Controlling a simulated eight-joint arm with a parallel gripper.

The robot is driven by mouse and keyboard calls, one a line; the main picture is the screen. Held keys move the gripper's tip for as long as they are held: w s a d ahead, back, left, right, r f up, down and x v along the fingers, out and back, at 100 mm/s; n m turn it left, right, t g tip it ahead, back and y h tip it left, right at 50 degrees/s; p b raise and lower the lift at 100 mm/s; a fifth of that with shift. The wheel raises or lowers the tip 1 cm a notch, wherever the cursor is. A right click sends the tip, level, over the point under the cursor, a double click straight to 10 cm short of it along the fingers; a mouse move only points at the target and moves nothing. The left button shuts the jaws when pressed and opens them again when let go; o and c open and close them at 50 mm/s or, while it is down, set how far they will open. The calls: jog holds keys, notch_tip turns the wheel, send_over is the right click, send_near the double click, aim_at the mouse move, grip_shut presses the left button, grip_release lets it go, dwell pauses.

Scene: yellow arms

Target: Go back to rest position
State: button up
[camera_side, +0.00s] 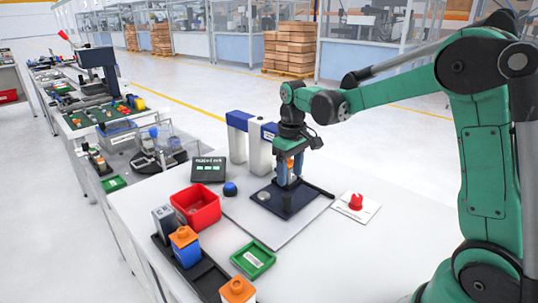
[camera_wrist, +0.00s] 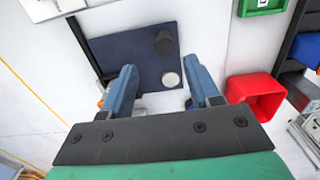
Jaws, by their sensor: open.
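My gripper (camera_side: 290,180) is over the dark blue plate (camera_side: 272,207) on the white table in the side view. In the wrist view its two blue fingers (camera_wrist: 163,80) are spread apart with nothing held between them. The dark plate (camera_wrist: 118,48) lies beyond the fingers, with a black upright cylinder (camera_wrist: 163,42) and a pale round disc (camera_wrist: 171,80) on it. The disc (camera_side: 263,196) also shows in the side view. A small orange patch shows near the fingers in the side view; I cannot tell what it belongs to.
A red bin (camera_side: 197,207), a green tray (camera_side: 253,260) and a black rack (camera_side: 205,278) with orange-topped blocks stand left and front. White-and-blue columns (camera_side: 259,150) stand behind my gripper. A red button (camera_side: 356,202) is to the right. The right front table is clear.

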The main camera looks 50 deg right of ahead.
jog(key=shift+r, duration=0.15)
jog(key=shift+a+r, duration=0.15)
jog(key=s+a+r+t, duration=0.3)
jog(key=s+a+t, duration=0.4)
jog(key=s+a, duration=0.1)
jog(key=shift+s+a, duration=0.35)
jog(key=shift+s, duration=0.25)
